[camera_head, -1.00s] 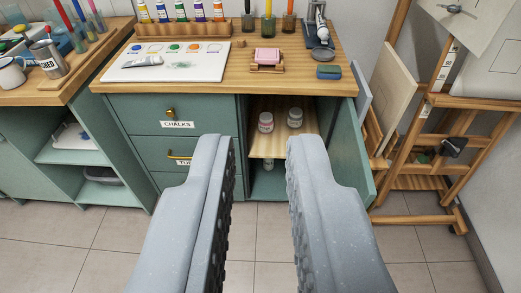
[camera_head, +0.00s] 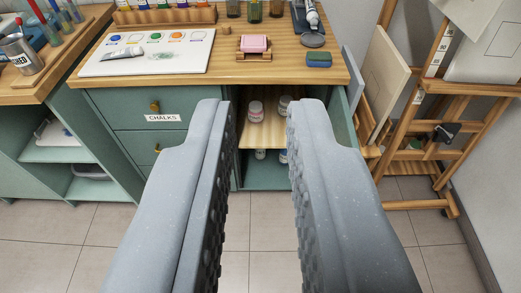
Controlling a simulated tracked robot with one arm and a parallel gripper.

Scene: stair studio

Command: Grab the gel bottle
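My gripper (camera_head: 261,112) is open and empty, its two grey padded fingers reaching forward in front of the open cabinet. Between the fingers, farther off, two pale lidded jars stand on the cabinet's wooden shelf (camera_head: 262,135): a left jar with a reddish label (camera_head: 256,109) and a right jar (camera_head: 284,104), partly hidden by the right finger. Below the shelf, the tops of a pale container (camera_head: 260,155) and a container with blue on it (camera_head: 283,156) show. I cannot tell which of these, if any, is the gel bottle.
A closed chalks drawer (camera_head: 160,112) is left of the opening. An easel (camera_head: 410,110) stands right. The tiled floor is clear.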

